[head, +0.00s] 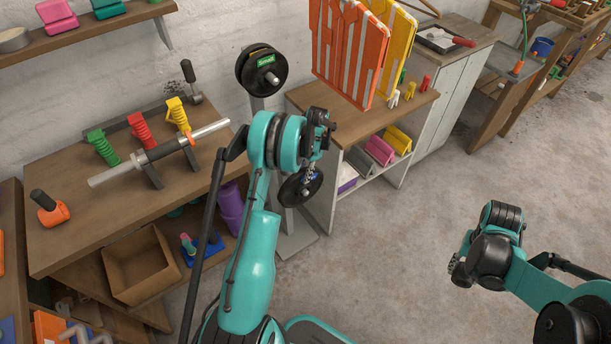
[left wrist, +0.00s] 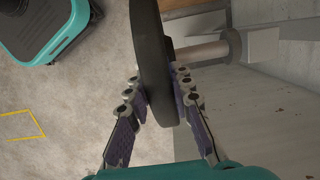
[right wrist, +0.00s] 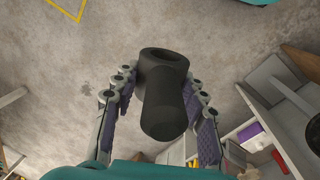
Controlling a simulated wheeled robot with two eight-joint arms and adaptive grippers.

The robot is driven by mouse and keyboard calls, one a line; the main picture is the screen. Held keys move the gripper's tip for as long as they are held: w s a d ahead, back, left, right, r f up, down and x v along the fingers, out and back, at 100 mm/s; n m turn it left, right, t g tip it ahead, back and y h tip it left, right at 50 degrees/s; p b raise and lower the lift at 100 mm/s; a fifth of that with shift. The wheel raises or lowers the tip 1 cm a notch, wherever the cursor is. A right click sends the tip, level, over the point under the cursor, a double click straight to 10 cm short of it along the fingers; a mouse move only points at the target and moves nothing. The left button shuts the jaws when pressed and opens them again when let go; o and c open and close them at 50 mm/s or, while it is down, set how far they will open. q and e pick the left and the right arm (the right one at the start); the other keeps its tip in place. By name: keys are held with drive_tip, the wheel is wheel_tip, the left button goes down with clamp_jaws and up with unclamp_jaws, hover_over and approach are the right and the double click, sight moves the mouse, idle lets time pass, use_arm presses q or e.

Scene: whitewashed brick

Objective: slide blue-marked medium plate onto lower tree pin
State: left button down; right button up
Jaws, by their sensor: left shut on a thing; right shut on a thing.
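The medium plate (head: 292,193) is a black disc with a little blue showing near its hub. My left gripper (head: 312,174) is shut on its rim; the plate also shows edge-on between the fingers in the left wrist view (left wrist: 150,50). The lower tree pin (left wrist: 205,51) runs from the grey post (left wrist: 262,52) to the plate's post-facing side, in line with its hub. I cannot tell how far the pin enters the hole. My right gripper (head: 456,267) is shut on a dark hollow cylindrical piece (right wrist: 163,95), well away from the tree.
Black plates (head: 262,70) with a green "Small" label sit on the upper pin. A workbench (head: 75,235) with a bar on a stand (head: 160,152) is at left. A shelf unit (head: 330,120) with orange and yellow boards stands close right of the tree.

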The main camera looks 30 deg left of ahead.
use_arm(q)
drive_tip(key=shift+w+a, duration=0.2)
drive_tip(key=shift+a, duration=0.4)
drive_tip(key=shift+w+a, duration=0.3)
drive_tip(key=shift+a, duration=0.35)
drive_tip(key=shift+w+a+r, duration=0.1)
drive_tip(key=shift+w+a, duration=0.15)
drive_tip(key=shift+a, duration=0.4)
drive_tip(key=shift+w+a, duration=0.25)
drive_tip(key=shift+a, duration=0.4)
drive_tip(key=shift+w+a, duration=0.15)
drive_tip(key=shift+a, duration=0.15)
drive_tip(key=shift+w+a, duration=0.15)
drive_tip(key=shift+a, duration=0.2)
drive_tip(key=shift+w+a, duration=0.1)
drive_tip(key=shift+a, duration=0.2)
